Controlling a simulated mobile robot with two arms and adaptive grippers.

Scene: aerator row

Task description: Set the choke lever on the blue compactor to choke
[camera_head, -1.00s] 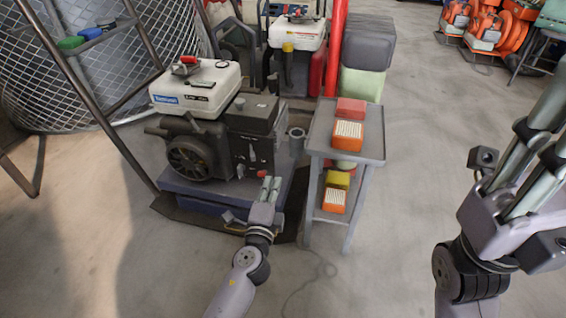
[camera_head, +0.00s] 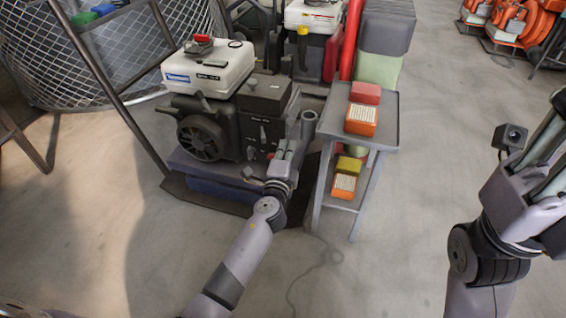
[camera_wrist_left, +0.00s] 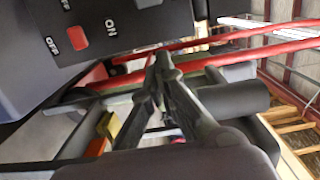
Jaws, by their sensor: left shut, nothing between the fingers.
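The blue compactor (camera_head: 222,191) stands left of centre in the head view, with a dark engine, a white tank (camera_head: 208,72) and a blue base. Small light levers (camera_head: 263,133) show on its dark front panel; I cannot tell which is the choke. My left gripper (camera_head: 287,148) is shut and empty at the panel's right side; contact is unclear. In the left wrist view its fingers (camera_wrist_left: 162,62) meet right of and below a dark panel (camera_wrist_left: 75,20) with ON and OFF lettering and a red switch (camera_wrist_left: 88,46).
A grey stand (camera_head: 392,115) with red, orange and yellow boxes is close to the right of the left gripper. A ladder-like frame (camera_head: 110,85) stands left. A second machine (camera_head: 312,45) and a red pole (camera_head: 352,38) are behind. The floor in front is clear.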

